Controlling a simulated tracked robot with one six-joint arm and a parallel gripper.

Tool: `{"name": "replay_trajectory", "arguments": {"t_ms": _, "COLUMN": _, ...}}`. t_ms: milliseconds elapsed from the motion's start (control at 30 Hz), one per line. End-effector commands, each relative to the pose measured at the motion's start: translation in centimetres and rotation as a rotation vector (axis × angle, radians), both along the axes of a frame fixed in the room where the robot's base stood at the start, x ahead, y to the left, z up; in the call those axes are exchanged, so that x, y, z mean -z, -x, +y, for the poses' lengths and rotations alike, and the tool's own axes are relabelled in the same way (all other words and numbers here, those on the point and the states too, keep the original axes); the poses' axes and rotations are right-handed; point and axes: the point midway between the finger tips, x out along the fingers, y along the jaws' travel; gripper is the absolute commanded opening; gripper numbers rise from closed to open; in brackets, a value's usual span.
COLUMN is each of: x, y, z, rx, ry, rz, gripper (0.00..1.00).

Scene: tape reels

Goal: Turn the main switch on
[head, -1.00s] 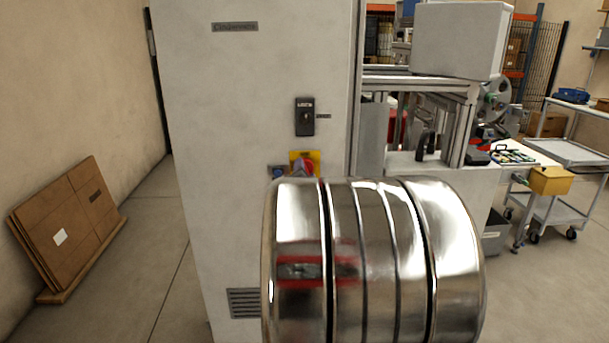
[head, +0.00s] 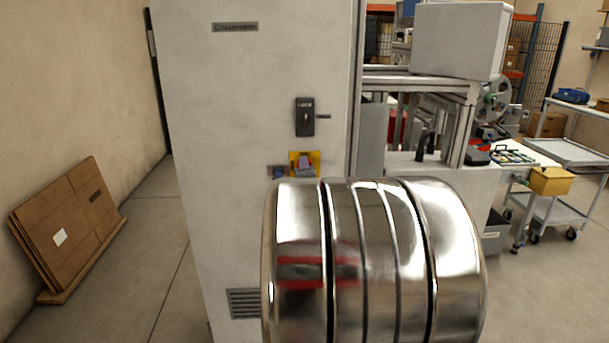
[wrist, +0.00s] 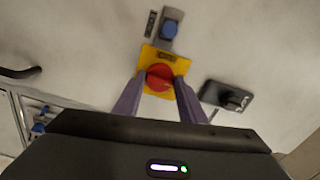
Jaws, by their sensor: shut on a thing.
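The main switch is a round red knob (wrist: 159,77) on a yellow plate (wrist: 148,56), on the front of a pale cabinet (head: 250,90). In the wrist view my gripper (wrist: 160,80) has its two purple fingers on either side of the knob, shut on it. In the head view the yellow plate (head: 316,157) shows just above my silver arm link, with a purple-grey fingertip (head: 305,165) in front of it. The arm link hides the rest of my gripper there. I cannot tell the knob's exact angle.
A blue button (wrist: 169,29) sits beside the yellow plate. A dark door latch (head: 304,117) is above the switch. A vent (head: 244,303) is low on the cabinet. Flat cardboard boxes (head: 70,225) lean at the left wall; the floor between is clear.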

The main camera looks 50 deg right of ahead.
Motion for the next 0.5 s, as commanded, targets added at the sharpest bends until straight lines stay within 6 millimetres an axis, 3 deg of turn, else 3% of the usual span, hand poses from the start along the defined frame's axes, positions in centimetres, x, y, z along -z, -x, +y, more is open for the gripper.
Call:
{"name": "replay_trajectory", "arguments": {"t_ms": 100, "x": 0.34, "y": 0.27, "z": -0.2, "rx": 0.007, "ry": -0.007, "rz": 0.002, "gripper": 0.14}}
{"name": "replay_trajectory", "arguments": {"t_ms": 133, "x": 0.34, "y": 0.27, "z": -0.2, "rx": 0.008, "ry": -0.008, "rz": 0.003, "gripper": 0.37}}
{"name": "replay_trajectory", "arguments": {"t_ms": 400, "x": 0.22, "y": 0.13, "z": -0.09, "rx": 0.003, "ry": -0.004, "rz": 0.002, "gripper": 0.55}}
{"name": "replay_trajectory", "arguments": {"t_ms": 500, "x": 0.16, "y": 0.09, "z": -0.05, "rx": 0.003, "ry": -0.003, "rz": 0.002, "gripper": 0.55}}
